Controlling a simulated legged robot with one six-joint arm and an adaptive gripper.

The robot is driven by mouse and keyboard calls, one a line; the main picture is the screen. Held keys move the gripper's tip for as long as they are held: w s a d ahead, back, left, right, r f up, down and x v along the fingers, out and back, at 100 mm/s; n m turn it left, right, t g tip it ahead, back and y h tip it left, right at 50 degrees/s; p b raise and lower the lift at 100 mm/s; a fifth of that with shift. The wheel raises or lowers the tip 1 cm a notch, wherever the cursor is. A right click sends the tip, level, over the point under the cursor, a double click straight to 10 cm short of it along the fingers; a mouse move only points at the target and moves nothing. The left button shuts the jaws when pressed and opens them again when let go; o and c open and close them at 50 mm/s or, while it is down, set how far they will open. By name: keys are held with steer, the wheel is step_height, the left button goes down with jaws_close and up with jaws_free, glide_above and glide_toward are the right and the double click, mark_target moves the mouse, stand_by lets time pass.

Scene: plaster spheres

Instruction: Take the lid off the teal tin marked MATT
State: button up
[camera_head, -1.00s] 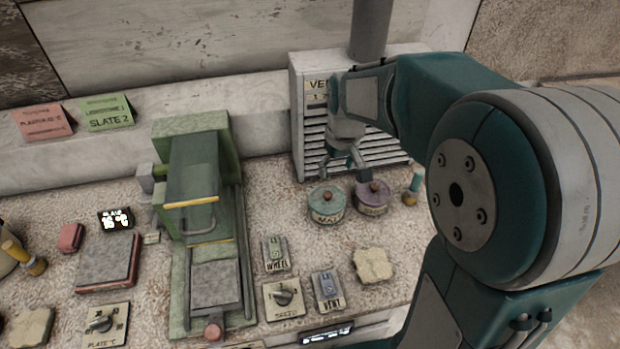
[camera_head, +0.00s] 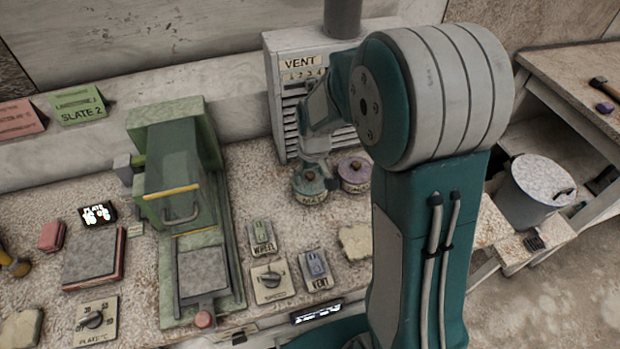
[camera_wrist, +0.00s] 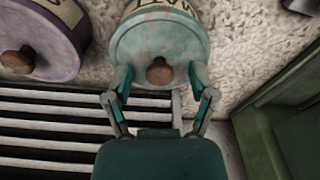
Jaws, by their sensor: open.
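The teal tin (camera_head: 309,188) stands on the bench in front of the vent box, its lettering partly hidden. Its teal lid with a round brown knob sits on it; the lid (camera_wrist: 133,57) and knob (camera_wrist: 160,71) also show in the wrist view. My gripper (camera_head: 316,170) is right over the tin. In the wrist view my gripper (camera_wrist: 163,82) is open, with one finger on each side of the knob and a gap around the knob. I cannot tell whether the fingertips touch the lid.
A purple tin (camera_head: 354,176) with a brown knob stands close beside the teal tin. The slatted vent box (camera_head: 290,60) rises just behind both. A green machine (camera_head: 175,170) stands to the left. A bucket (camera_head: 535,190) is at the right.

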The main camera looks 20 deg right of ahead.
steer(key=c, duration=0.9)
steer(key=shift+c, duration=0.2)
steer(key=shift+r, duration=0.15)
